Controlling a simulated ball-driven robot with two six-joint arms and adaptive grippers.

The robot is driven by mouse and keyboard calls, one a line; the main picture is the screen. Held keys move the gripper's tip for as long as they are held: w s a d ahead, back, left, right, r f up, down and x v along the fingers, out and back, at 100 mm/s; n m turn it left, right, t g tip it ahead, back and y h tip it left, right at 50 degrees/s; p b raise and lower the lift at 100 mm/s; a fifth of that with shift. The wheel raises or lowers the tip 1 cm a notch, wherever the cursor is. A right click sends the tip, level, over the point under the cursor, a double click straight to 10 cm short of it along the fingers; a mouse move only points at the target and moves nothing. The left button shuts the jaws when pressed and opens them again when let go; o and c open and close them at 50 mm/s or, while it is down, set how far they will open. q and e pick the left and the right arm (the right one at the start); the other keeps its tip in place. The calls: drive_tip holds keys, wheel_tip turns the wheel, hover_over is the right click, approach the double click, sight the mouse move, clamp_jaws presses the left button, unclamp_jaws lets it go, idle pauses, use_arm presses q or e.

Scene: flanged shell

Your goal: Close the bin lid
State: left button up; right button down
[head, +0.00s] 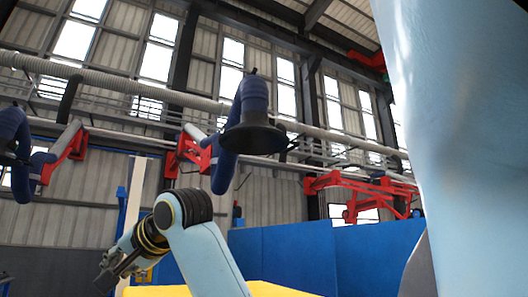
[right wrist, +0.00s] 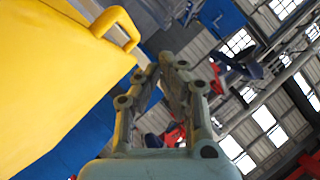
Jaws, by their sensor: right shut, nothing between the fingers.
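A large yellow panel (right wrist: 50,75) with a loop handle (right wrist: 117,24) at its upper corner fills the left of the right wrist view; it looks like part of the bin, but whether it is the lid or a wall I cannot tell. My right gripper (right wrist: 168,62) is shut and empty, to the right of the panel and below the handle, apart from both in the picture. In the head view only a yellow strip (head: 270,290) shows at the bottom edge. My left gripper (head: 106,282) is at the lower left, small and dark; its fingers are unclear.
Blue partition panels (head: 290,252) stand behind the yellow strip. A blue extraction arm with a dark hood (head: 254,138) hangs overhead, with red brackets (head: 360,188) along the wall. My right arm blocks the right side of the head view.

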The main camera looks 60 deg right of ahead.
wheel_tip(320, 180, down, 6)
drive_tip(key=shift+w+a+b, duration=0.15)
drive_tip(key=shift+a+b, duration=0.15)
drive_tip(key=shift+b, duration=0.15)
drive_tip(key=shift+f, duration=0.15)
